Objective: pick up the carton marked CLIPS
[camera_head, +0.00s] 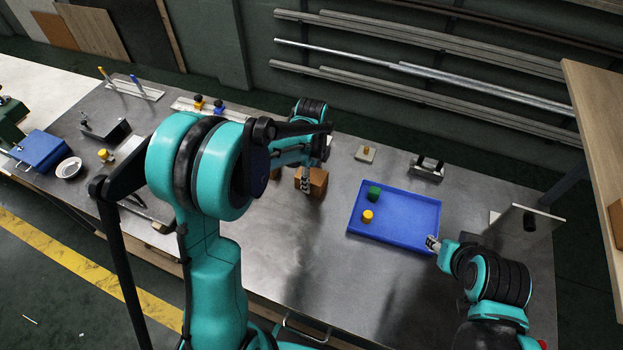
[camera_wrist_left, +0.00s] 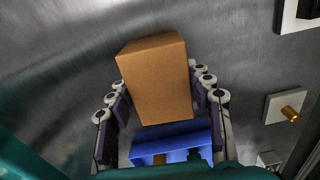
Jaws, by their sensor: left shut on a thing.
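A brown carton (camera_head: 317,181) is at my left gripper (camera_head: 305,183) over the middle of the metal bench. In the left wrist view the carton (camera_wrist_left: 155,80) sits between the two fingers of the left gripper (camera_wrist_left: 163,105), which is shut on it. No marking is readable on the faces I see, so I cannot tell whether it reads CLIPS. Whether it touches the bench is unclear. A small brown patch (camera_head: 277,174) shows left of it, mostly hidden by my arm. My right gripper (camera_head: 433,243) is at the blue tray's near right corner; its jaw opening is unclear.
The blue tray (camera_head: 395,240) holds a green cylinder (camera_head: 374,193) and a yellow one (camera_head: 368,216). Behind are a plate with a brass peg (camera_head: 365,153) and a dark metal bracket (camera_head: 428,168). An upright panel (camera_head: 524,231) stands at right. Bare bench lies before the carton.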

